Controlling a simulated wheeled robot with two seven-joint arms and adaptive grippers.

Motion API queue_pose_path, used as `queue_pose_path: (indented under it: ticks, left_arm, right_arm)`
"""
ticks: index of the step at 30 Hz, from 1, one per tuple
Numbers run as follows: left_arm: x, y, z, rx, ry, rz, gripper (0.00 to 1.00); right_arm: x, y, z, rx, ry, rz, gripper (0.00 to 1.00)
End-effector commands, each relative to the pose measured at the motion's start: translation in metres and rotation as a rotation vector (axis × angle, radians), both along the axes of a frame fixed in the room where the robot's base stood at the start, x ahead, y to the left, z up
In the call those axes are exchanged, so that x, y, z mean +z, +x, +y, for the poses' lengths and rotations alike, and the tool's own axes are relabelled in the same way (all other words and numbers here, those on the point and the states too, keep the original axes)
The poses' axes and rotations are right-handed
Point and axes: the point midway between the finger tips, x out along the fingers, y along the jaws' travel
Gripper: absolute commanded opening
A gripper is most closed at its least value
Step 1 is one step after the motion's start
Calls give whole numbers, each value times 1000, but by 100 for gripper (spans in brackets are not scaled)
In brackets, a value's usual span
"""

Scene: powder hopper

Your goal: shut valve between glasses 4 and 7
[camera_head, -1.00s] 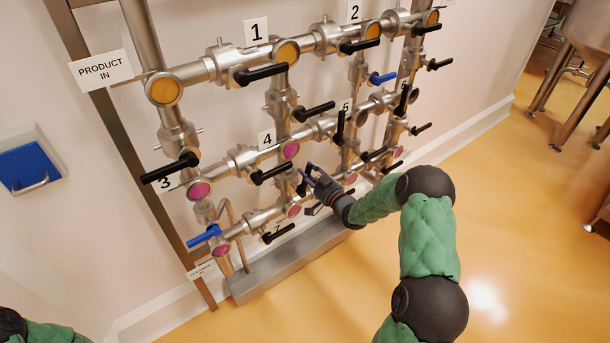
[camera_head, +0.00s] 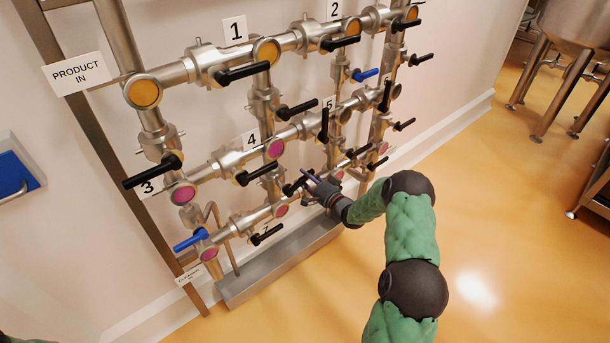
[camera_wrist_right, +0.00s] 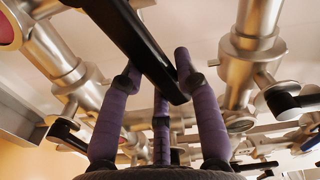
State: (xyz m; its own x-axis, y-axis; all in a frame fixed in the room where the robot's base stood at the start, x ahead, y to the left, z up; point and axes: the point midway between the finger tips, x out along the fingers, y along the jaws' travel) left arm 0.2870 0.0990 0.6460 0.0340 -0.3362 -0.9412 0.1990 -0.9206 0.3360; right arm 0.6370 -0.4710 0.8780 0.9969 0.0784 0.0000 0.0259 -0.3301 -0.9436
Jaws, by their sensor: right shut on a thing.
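Glass 4 (camera_head: 275,149) is a pink sight glass right of the label 4 (camera_head: 251,139). My left gripper is out of view.
The steel pipe rack has several other black handles close by, including one beside label 4 (camera_head: 257,174) and one low near label 7 (camera_head: 267,234). A steel tray (camera_head: 270,272) runs along the floor below. The orange floor (camera_head: 480,200) to the right is clear.

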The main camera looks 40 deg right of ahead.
Motion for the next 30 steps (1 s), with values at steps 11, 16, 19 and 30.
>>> queue_pose_path:
  ticks: [11,16,19,30]
  left_arm:
    - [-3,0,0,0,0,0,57]
    - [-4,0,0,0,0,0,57]
    - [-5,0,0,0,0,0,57]
    - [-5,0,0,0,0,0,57]
  right_arm:
    - [-28,0,-3,-1,297,25,0]
    - [-34,0,-3,-2,383,32,0]
    - [-38,0,-2,-2,420,36,0]
    - [-47,-2,0,-5,470,50,0]
